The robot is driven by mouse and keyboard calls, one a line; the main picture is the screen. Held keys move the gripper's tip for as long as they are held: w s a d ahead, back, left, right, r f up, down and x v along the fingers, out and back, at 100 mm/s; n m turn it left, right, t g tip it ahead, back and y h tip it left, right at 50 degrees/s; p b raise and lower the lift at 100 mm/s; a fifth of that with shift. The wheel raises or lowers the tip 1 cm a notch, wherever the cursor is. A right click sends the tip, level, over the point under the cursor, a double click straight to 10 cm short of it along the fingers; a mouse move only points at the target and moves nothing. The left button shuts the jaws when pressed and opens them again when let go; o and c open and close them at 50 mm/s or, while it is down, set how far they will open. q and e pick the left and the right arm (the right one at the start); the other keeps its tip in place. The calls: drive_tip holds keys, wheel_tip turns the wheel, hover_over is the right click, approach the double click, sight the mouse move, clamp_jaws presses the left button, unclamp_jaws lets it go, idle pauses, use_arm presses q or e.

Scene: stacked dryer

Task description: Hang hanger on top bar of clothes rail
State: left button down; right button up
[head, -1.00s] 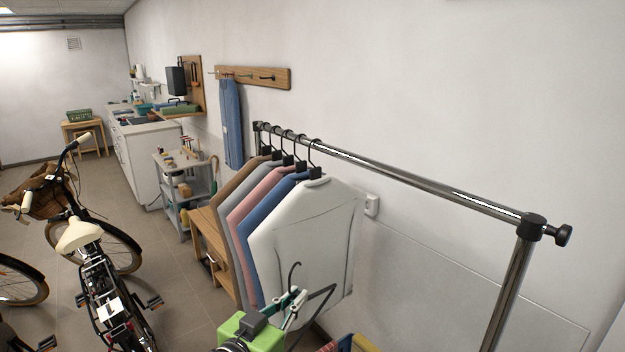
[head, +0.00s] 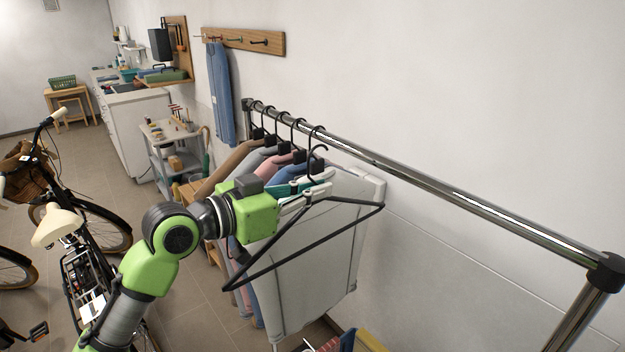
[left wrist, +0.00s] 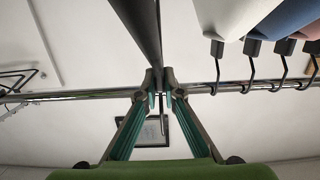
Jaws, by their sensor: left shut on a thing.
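My left gripper (head: 312,192) is shut on the neck of an empty black hanger (head: 300,254). The hanger's triangular frame hangs tilted in front of the white garment, and its hook (head: 318,153) points up. The clothes rail's top bar (head: 420,183) is a chrome tube running from back left to front right. The left wrist view shows the fingertips (left wrist: 160,84) closed on the hanger neck, with the bar (left wrist: 225,87) crossing behind. My right gripper is not in view.
Several garments on black hangers, the nearest one white (head: 310,265), fill the bar's far left end. The bar is free to the right, up to the black end joint (head: 606,270). A bicycle (head: 70,240) stands at left; the wall is close behind the rail.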

use_arm(q)
drive_tip(key=b+x, duration=0.1)
drive_tip(key=x, duration=0.7)
drive_tip(key=shift+d, duration=0.4)
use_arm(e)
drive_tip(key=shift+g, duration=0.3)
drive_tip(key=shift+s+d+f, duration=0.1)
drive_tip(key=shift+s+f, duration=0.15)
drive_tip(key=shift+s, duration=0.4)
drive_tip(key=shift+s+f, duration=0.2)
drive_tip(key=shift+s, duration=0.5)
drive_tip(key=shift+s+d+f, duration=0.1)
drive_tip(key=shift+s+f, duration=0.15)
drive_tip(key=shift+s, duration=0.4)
use_arm(q)
drive_tip(key=shift+s+f, duration=0.1)
drive_tip(key=c, duration=2.1)
unclamp_jaws()
